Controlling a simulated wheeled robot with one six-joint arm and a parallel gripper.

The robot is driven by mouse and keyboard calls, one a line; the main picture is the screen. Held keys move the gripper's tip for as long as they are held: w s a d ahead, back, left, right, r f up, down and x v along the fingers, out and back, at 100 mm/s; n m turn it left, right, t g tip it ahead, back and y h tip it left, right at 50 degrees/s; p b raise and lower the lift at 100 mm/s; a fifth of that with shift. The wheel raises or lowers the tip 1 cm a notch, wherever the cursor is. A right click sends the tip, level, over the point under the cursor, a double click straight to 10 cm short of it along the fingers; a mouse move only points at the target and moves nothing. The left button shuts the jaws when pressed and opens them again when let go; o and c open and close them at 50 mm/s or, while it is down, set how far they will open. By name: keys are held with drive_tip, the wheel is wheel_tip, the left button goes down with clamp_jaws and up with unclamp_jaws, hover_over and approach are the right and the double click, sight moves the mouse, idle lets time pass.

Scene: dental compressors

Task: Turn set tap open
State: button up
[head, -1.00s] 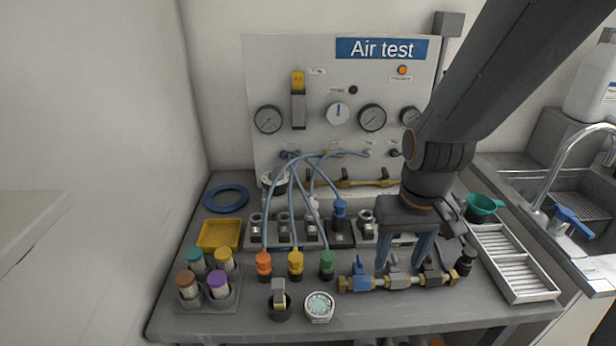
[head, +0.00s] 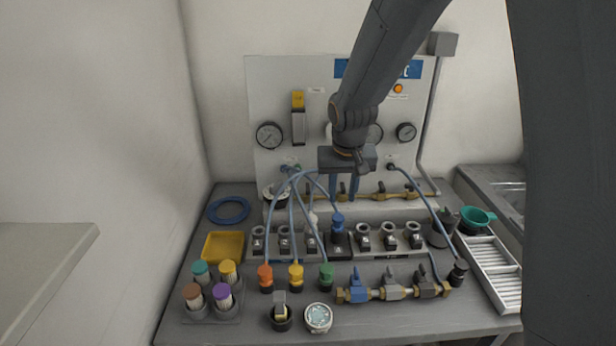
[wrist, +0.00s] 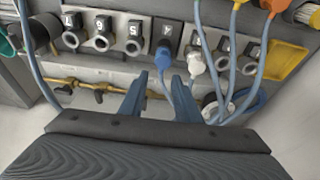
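My gripper (head: 344,194) is open and empty, fingers apart, in front of the brass pipe (head: 412,196) along the panel's foot. Small dark tap handles (head: 380,187) sit on that pipe. In the wrist view, the gripper (wrist: 160,80) points toward the socket row, and the pipe (wrist: 82,83) shows on the left. The gripper hides part of the pipe. A front brass manifold carries a blue-handled tap (head: 357,286), a grey tap (head: 392,286) and a dark tap (head: 427,284). I cannot read which tap is the set tap.
A blue plug (head: 337,225) stands in the socket row (head: 375,253) below my gripper. Blue hoses (head: 300,190) arch up to its left. Gauges (head: 270,135) are on the panel. Coloured-cap containers (head: 200,270) and a yellow tray (head: 223,246) are on the left.

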drive_tip(key=t+p, duration=0.1)
drive_tip(key=p, duration=0.1)
approach(308, 187)
drive_tip(key=shift+p+x, duration=1.35)
drive_tip(key=shift+x, duration=2.5)
drive_tip(key=shift+s, duration=0.1)
drive_tip(key=shift+c, duration=0.2)
clamp_jaws()
